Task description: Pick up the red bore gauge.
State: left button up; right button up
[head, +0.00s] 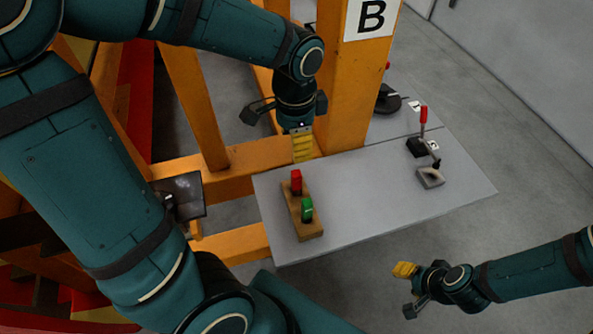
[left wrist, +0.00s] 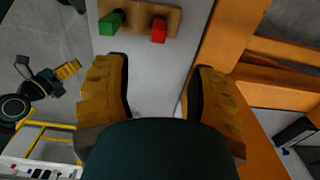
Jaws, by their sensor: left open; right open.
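The red bore gauge (head: 296,181) stands upright in a wooden holder (head: 310,229) on the grey table, beside a green gauge (head: 307,208). In the left wrist view, the red gauge (left wrist: 159,30) and the green gauge (left wrist: 111,22) show near the top edge, beyond my fingertips. My left gripper (head: 279,132) is open and empty, above and behind the holder near the orange post. Its two yellow-padded fingers (left wrist: 160,92) stand wide apart in the left wrist view. My right gripper (head: 403,290) is open and empty, off the table's front right side.
The grey table (head: 375,205) is clear between the holder and a black clamp with a red handle (head: 423,115). A small grey block (head: 430,177) is by the clamp. An orange post (head: 358,90) marked B rises behind the table, close to my left gripper.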

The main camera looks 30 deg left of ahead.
aim_at(296, 173)
pick_arm(q)
jog(key=f, duration=0.4)
jog(key=f+b, duration=0.1)
jog(key=f, duration=0.3)
jog(key=shift+s+d+f+b, duration=0.1)
jog(key=shift+s+d+b, duration=0.1)
jog(key=shift+b, duration=0.1)
jog(key=shift+w+a+f+b, duration=0.15)
jog(key=shift+f+b, duration=0.4)
jog(key=shift+f, duration=2.15)
grip_shut()
